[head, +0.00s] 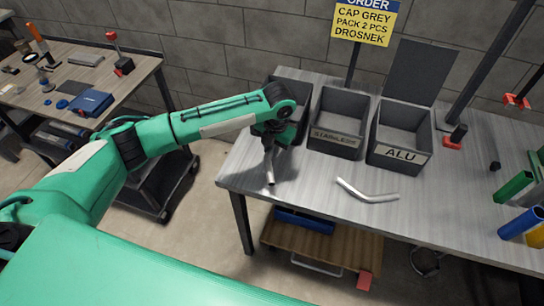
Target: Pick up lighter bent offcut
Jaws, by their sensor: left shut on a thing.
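A bent silver offcut (367,193) lies on the grey bench, to the right of my left gripper and in front of the bins. My left gripper (269,163) points down at the left part of the bench. It is shut on a metal piece (271,179), whose shiny lower end shows below the fingers. The rest of this piece is hidden, so I cannot tell its full shape or whether it touches the bench. My right gripper is out of view.
Grey bins stand along the bench's back: a left one partly behind my arm, a labelled middle bin (339,142) and the ALU bin (391,155). A tool table (140,75) is at the left.

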